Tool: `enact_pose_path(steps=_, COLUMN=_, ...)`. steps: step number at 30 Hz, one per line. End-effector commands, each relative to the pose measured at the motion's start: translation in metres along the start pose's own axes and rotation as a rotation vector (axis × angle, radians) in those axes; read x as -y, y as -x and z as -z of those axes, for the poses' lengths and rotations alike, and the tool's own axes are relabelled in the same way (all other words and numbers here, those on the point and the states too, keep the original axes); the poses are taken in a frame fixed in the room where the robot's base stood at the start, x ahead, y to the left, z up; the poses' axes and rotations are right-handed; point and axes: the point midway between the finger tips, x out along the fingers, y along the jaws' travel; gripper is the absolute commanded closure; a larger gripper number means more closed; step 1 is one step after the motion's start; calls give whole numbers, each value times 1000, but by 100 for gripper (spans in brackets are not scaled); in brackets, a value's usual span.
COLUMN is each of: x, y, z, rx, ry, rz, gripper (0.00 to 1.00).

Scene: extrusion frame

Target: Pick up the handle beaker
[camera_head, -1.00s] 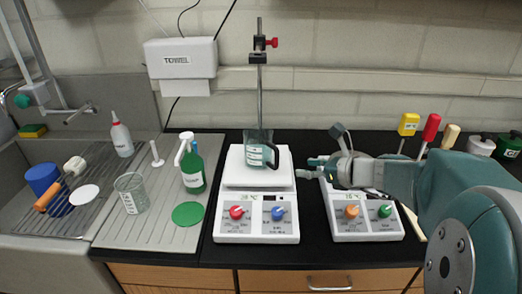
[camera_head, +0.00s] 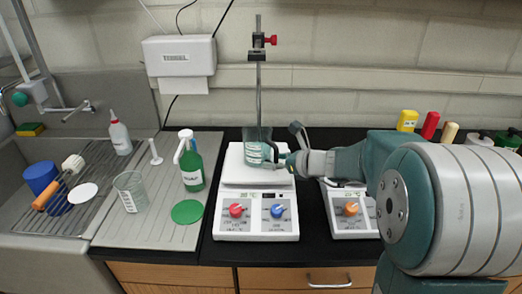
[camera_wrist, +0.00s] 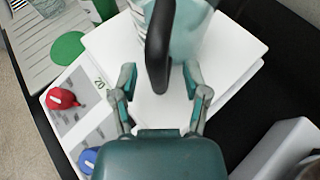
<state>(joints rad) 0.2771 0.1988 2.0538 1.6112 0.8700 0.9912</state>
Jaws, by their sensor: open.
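The handle beaker (camera_head: 253,150) is clear glass with teal contents and a black handle. It stands upright on the white plate of the left hot plate (camera_head: 240,172). In the wrist view the beaker (camera_wrist: 187,28) is at the top, and its black handle (camera_wrist: 159,45) points down toward my gripper (camera_wrist: 160,83). My gripper is open, with one finger on each side of the handle's lower end. I cannot tell whether either finger touches it. In the head view my gripper (camera_head: 284,160) is just right of the beaker and hides part of the handle.
A stand rod with a red-knobbed clamp (camera_head: 264,41) rises behind the beaker. A second hot plate (camera_head: 350,210) is at the right, partly behind my arm. A plain beaker (camera_head: 130,191), green bottle (camera_head: 192,163) and green disc (camera_head: 187,211) are on the drainboard at the left.

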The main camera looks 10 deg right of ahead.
Motion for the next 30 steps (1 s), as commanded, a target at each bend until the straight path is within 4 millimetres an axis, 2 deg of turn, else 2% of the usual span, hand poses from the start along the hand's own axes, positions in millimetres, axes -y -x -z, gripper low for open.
enact_pose_path(steps=1, x=0, y=0, z=0, rx=0, ry=0, rz=0, gripper=40)
enact_pose_path(steps=2, x=0, y=0, z=0, rx=0, ry=0, rz=0, gripper=54)
enact_pose_path(steps=3, x=0, y=0, z=0, rx=0, ry=0, rz=0, gripper=72)
enact_pose_path(steps=5, x=0, y=0, z=0, rx=0, ry=0, rz=0, gripper=98)
enact_pose_path(steps=20, x=0, y=1, z=-1, rx=0, ry=0, rz=0, gripper=100)
enact_pose_path(steps=30, x=0, y=8, z=-19, rx=2, ry=3, rz=0, gripper=100)
